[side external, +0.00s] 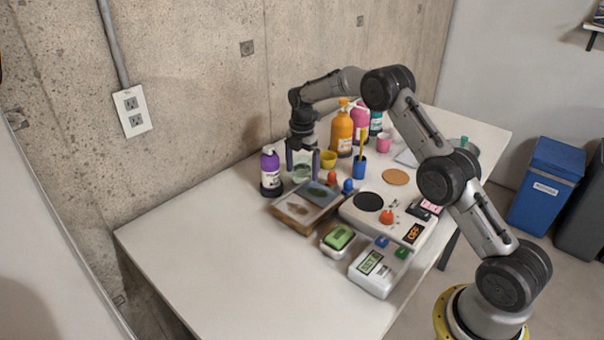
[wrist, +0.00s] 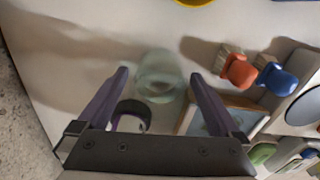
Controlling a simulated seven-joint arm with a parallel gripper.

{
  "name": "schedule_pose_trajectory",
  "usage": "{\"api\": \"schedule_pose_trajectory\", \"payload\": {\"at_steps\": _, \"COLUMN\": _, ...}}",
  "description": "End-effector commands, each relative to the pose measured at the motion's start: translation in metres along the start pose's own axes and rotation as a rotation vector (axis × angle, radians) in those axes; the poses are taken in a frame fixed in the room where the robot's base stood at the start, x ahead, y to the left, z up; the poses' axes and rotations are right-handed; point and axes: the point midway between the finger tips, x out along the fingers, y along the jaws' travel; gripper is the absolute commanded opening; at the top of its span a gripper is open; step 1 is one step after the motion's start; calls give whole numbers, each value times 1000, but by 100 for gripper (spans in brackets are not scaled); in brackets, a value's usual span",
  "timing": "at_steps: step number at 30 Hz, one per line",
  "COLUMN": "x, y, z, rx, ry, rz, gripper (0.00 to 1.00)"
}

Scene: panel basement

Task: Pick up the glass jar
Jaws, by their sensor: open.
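The glass jar (wrist: 158,82) is pale green and see-through. In the wrist view it stands between the tips of my gripper's two fingers (wrist: 159,74), with space on either side. In the side view the jar (side external: 302,174) stands on the white table near the wall. My gripper (side external: 302,164) is open and points down over it, one finger to each side. Whether the fingers touch the jar cannot be told. The fingers partly cover it in the side view.
A purple bottle (side external: 270,172) stands close left of the jar. A framed board (side external: 306,205) lies just in front. A yellow cup (side external: 328,159), orange bottle (side external: 342,133) and red and blue knobs (wrist: 240,72) are to the right. The table's left front (side external: 200,270) is clear.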

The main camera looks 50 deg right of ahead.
Motion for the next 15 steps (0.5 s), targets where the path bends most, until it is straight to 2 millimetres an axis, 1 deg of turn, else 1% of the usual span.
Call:
{"api": "schedule_pose_trajectory", "payload": {"at_steps": 1, "x": 5, "y": 0, "z": 0, "rx": 0, "ry": 1, "rz": -2, "gripper": 100}}
{"api": "schedule_pose_trajectory", "payload": {"at_steps": 3, "x": 8, "y": 0, "z": 0, "rx": 0, "ry": 0, "rz": 0, "gripper": 100}}
{"api": "schedule_pose_trajectory", "payload": {"at_steps": 9, "x": 8, "y": 0, "z": 0, "rx": 0, "ry": 0, "rz": 1, "gripper": 100}}
{"api": "schedule_pose_trajectory", "payload": {"at_steps": 10, "x": 8, "y": 0, "z": 0, "rx": 0, "ry": 0, "rz": 1, "gripper": 98}}
{"api": "schedule_pose_trajectory", "payload": {"at_steps": 14, "x": 8, "y": 0, "z": 0, "rx": 0, "ry": 0, "rz": 0, "gripper": 75}}
{"api": "schedule_pose_trajectory", "payload": {"at_steps": 15, "x": 8, "y": 0, "z": 0, "rx": 0, "ry": 0, "rz": 0, "gripper": 68}}
